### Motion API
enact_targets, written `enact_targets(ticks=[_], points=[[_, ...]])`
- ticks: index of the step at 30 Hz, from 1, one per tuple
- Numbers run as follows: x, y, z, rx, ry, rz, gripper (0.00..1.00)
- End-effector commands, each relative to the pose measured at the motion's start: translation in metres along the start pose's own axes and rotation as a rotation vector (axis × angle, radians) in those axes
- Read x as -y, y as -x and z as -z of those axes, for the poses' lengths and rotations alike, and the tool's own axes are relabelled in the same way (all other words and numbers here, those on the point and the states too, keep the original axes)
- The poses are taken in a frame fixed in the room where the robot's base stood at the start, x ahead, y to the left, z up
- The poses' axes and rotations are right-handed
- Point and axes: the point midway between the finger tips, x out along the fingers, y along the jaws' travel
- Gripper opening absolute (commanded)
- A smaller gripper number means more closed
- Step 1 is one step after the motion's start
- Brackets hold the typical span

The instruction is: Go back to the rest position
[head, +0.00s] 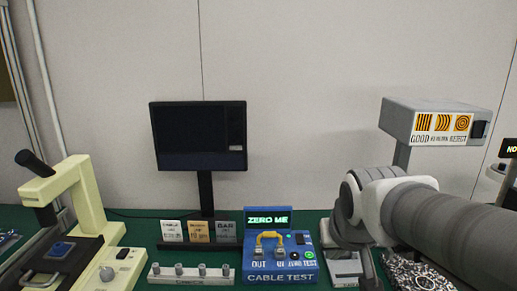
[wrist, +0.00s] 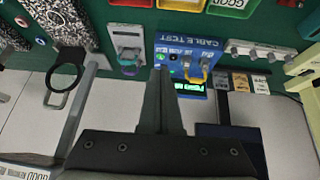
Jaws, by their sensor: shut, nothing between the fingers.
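My gripper (wrist: 161,72) is shut and empty in the wrist view, its two fingers together and pointing up the picture. Nothing is held between them. In the head view my grey and white arm comes in from the right, and I cannot make out the fingertips there. The blue cable tester (head: 281,273) stands on the green bench just left of my arm. A yellow cable (head: 268,238) loops between its sockets, and its display reads "ZERO ME". In the wrist view the tester (wrist: 203,44) appears upside down, beyond and right of the fingertips.
A dark monitor (head: 200,137) stands behind small label cards. A cream press (head: 75,205) is at left, beside a grey block with several knobs (head: 190,274). A grey box on a post (head: 437,119) rises behind my arm. A grey device (head: 345,268) sits close under my arm.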

Motion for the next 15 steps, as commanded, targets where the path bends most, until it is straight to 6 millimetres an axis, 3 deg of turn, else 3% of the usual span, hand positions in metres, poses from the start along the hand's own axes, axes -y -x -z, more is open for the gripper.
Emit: enact_targets(ticks=[3,11,12,15], points=[[-0.001,0.027,-0.032,0.017,-0.008,0.020,0.00],[-0.004,0.058,-0.098,0.072,0.007,0.053,0.00],[-0.004,0.065,-0.102,0.080,0.011,0.056,0.00],[-0.005,0.088,-0.083,0.083,0.010,0.053,0.00]])
